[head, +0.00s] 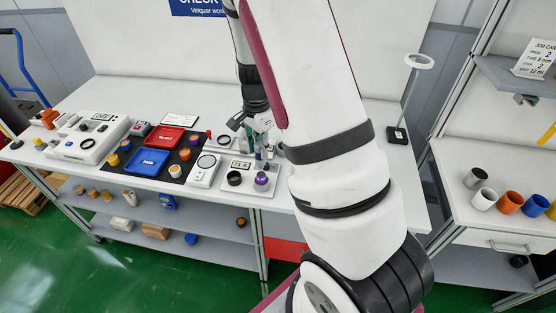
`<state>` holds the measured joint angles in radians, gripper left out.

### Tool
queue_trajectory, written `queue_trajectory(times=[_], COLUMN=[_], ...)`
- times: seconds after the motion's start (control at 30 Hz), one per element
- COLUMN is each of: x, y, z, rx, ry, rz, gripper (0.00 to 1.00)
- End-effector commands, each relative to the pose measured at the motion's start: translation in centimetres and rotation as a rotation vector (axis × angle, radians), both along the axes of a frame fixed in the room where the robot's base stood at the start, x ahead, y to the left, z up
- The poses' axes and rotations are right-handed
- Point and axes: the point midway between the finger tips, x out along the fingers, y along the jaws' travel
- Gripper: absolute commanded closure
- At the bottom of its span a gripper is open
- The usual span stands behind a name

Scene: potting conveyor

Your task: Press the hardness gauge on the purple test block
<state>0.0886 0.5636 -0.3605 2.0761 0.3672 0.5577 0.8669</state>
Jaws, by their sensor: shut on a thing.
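The purple test block (262,179) stands on a light plate (246,190) near the front edge of the bench, to the right of a black block (234,178). My gripper (258,133) is above and slightly behind the purple block, pointing down. It is shut on a small upright teal and dark thing, which looks like the hardness gauge (258,152). The gauge's lower end is close above the purple block; I cannot tell if they touch. My arm hides the bench to the right of the gripper.
A white device with a round dial (205,168) stands left of the plate. Further left are a red tray (166,139), a blue tray (146,161) and several small coloured parts. A ring-topped stand (397,134) is at the right. Mugs (509,203) stand on the right-hand table.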

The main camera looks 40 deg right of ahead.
Motion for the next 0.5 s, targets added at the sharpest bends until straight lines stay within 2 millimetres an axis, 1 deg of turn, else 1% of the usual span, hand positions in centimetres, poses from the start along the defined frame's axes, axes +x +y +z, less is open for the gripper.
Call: queue_trajectory(times=[0.03,0.2,0.5], x=[0.17,0.88,0.92], y=[0.19,0.38,0.36], z=[0.43,0.61,0.55], rx=[0.000,0.001,0.000], ry=[0.001,0.002,0.002], rz=[0.003,0.001,-0.001], gripper=[1.00,1.00,1.00])
